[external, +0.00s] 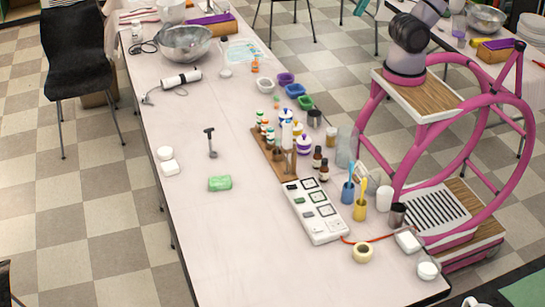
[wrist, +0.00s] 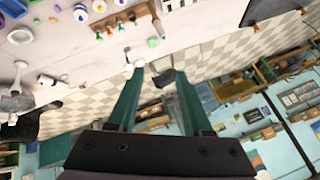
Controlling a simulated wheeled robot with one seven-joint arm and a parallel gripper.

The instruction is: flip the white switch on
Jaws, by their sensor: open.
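A long white power strip (external: 331,231) lies on the table in the external view, with several dark-framed square sockets and small parts along its left side. I cannot tell which part is the white switch or its position. I cannot make out the strip surely in the wrist view. My gripper (wrist: 158,76) shows in the wrist view with two teal fingers apart and nothing between them. It points past the table's edge, over the checkered floor, away from the strip. In the external view my arm rises at the top right, and its gripper cannot be made out surely.
A wooden rack (external: 268,155) with bottles stands behind the strip. Blue (external: 347,193) and yellow (external: 360,210) cups stand to its right. A red cord and a tape roll (external: 362,252) lie in front. A green sponge (external: 220,183) lies left. The table's front left is clear.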

